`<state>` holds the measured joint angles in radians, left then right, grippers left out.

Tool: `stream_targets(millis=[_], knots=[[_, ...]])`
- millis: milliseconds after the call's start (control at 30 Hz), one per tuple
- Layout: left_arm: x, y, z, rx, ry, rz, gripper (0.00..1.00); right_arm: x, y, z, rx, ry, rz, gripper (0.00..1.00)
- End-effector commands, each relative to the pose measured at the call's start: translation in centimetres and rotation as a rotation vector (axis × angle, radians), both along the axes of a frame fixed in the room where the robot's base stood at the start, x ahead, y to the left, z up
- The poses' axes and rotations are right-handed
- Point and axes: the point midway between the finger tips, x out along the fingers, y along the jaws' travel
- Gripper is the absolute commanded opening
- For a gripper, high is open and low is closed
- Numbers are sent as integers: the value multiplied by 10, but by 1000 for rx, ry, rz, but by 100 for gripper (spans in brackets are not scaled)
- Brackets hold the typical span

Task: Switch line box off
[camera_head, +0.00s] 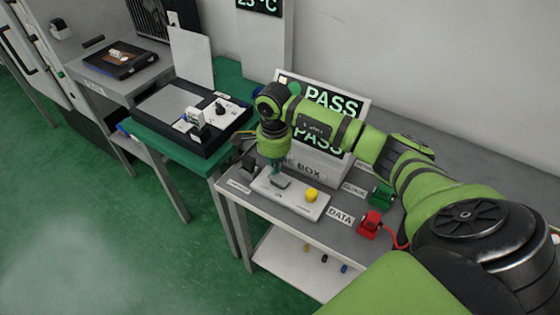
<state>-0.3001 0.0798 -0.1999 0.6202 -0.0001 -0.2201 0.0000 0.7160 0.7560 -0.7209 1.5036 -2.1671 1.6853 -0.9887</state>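The line box (321,167) is a white box on the grey table, with a screen reading PASS; my arm covers part of it. A flat white control panel (300,204) lies in front of it. The panel carries a dark grey switch piece (281,182) and a yellow knob (311,194). My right gripper (276,172) points down just above or at the grey switch piece; contact cannot be told. Its fingers are small and partly merged with the switch, so their opening is unclear. My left gripper is not in view.
A red connector (370,223) and a green one (382,194) stand on the table's right side, near the DATA label (341,216). A small black block (249,166) is left of the panel. A green table (189,152) with a black tray is further left.

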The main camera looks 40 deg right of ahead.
Motion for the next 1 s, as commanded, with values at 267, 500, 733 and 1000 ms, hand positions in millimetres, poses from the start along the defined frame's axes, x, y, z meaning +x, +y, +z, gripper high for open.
stream_targets(millis=[267, 500, 733, 1000], knots=[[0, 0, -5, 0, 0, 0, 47, 0, 0, -5, 0, 0, -1, 0], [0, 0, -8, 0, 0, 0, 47, 0, 0, -8, 0, 0, -1, 0], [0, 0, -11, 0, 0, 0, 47, 0, 0, -12, 0, 0, 0, 0], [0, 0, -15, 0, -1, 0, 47, 0, 0, -16, 0, 0, 0, 0]])
